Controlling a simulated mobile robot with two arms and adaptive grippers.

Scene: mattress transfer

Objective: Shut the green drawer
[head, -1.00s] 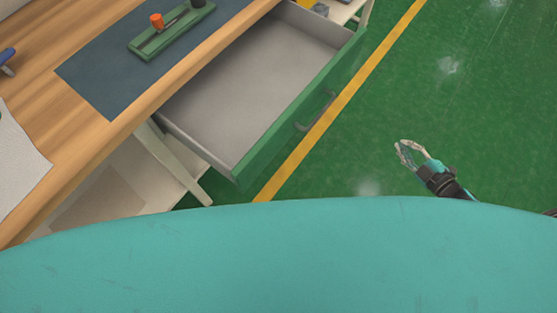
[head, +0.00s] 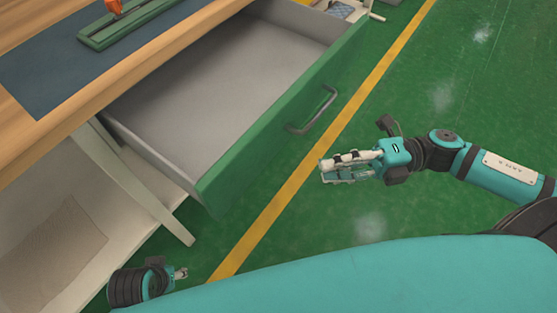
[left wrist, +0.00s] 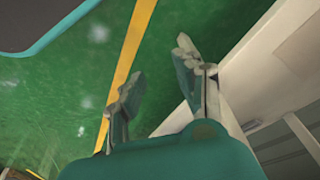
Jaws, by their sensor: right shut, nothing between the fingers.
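The green drawer (head: 255,142) is pulled out of the workbench, and its grey inside is empty where I can see it. Its metal handle (head: 313,112) is on the green front, facing right. My right gripper (head: 323,171) is shut and empty, to the right of the drawer front and apart from the handle. My left gripper (head: 184,273) is low at the bottom left, below the drawer's near corner, partly hidden. In the left wrist view the left gripper (left wrist: 158,65) has its fingers apart with nothing between them.
The wooden bench top (head: 140,62) carries a dark mat (head: 45,72) and a green tray (head: 150,18) with an orange item. A bench leg (head: 130,185) and a lower shelf (head: 35,270) stand near my left gripper. The green floor with its yellow line is clear on the right.

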